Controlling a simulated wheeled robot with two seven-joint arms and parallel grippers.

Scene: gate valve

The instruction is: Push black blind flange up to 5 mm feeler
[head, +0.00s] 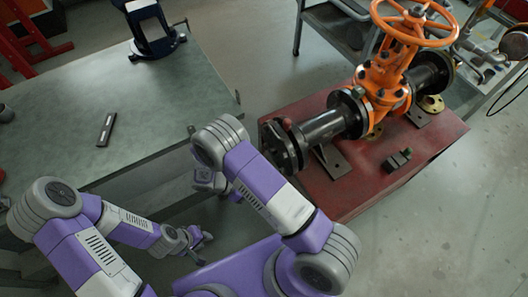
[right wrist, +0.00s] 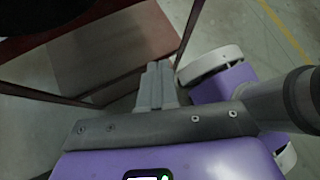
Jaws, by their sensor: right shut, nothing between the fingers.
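A black flange (head: 282,147) closes the left end of the black pipe on the orange gate valve (head: 385,75); I take it for the blind flange. I cannot make out a gap or a 5 mm feeler at it. My left gripper (head: 203,246) is low between the grey table and my body, well left of the flange; it is too small to tell how its fingers stand. My right gripper (right wrist: 155,85) is shut and empty in the right wrist view, away from the flange. In the head view my right arm mostly hides it.
The valve stands on a red base (head: 360,170) with a small black block (head: 398,159) on it. The grey table (head: 60,100) holds a dark bar (head: 106,129) and a dark blue stand (head: 152,30). A grey cart (head: 335,35) is behind. Floor at right is clear.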

